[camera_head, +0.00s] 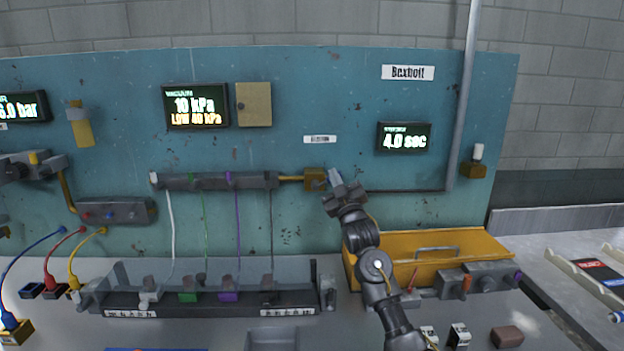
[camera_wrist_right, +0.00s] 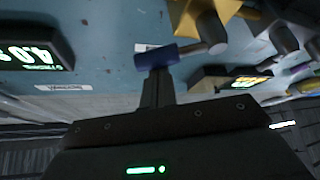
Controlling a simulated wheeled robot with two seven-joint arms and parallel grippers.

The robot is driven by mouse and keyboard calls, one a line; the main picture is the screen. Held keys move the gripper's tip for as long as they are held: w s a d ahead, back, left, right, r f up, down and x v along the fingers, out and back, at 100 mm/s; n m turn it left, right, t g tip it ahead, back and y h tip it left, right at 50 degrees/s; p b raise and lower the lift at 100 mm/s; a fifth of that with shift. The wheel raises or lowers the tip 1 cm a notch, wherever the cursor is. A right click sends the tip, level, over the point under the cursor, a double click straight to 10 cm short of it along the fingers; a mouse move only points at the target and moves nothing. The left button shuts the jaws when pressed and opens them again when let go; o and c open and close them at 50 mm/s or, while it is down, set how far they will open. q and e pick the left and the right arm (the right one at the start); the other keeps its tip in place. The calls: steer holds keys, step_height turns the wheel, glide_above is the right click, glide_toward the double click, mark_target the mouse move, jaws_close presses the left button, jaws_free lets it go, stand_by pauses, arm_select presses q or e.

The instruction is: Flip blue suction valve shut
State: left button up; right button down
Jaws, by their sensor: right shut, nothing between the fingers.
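The suction valve is a brass block (camera_head: 315,179) on the teal panel, at the right end of the manifold's brass pipe. In the right wrist view its brass body (camera_wrist_right: 204,14) is at the top, with a metal stem and a dark blue handle (camera_wrist_right: 156,57) pointing left. My right gripper (camera_head: 337,187) is just right of the valve in the head view. In the wrist view its shut, empty fingertips (camera_wrist_right: 157,78) are right at the blue handle and overlap its lower edge; I cannot tell whether they touch. My left gripper is not in view.
The manifold (camera_head: 215,181) with hanging tubes runs left of the valve. A yellow box (camera_head: 480,243) stands below right, near my arm. A black rack (camera_head: 205,301) is below left.

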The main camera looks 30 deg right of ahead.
steer(key=shift+s+d+f+m+g+h+b, duration=0.15)
steer(key=shift+f+m+g+h+b, duration=0.25)
steer(key=shift+m+h, duration=0.9)
steer(key=shift+d+f+m+g+h+b, duration=0.2)
steer(key=shift+f+m+h+b, duration=0.45)
steer(key=shift+m, duration=1.1)
steer(key=shift+s+d+f+m+g+h+b, duration=0.15)
steer(key=shift+f+m+g+h+b, duration=0.2)
steer(key=shift+m+h, duration=0.95)
steer(key=shift+m, duration=0.45)
step_height(320, 180, up, 5)
steer(key=p, duration=0.5)
steer(key=b+v, duration=0.4)
steer(key=v, duration=0.7)
steer(key=shift+d+f+b, duration=0.15)
steer(key=shift+f+b, duration=0.2)
steer(key=shift+r, duration=0.1)
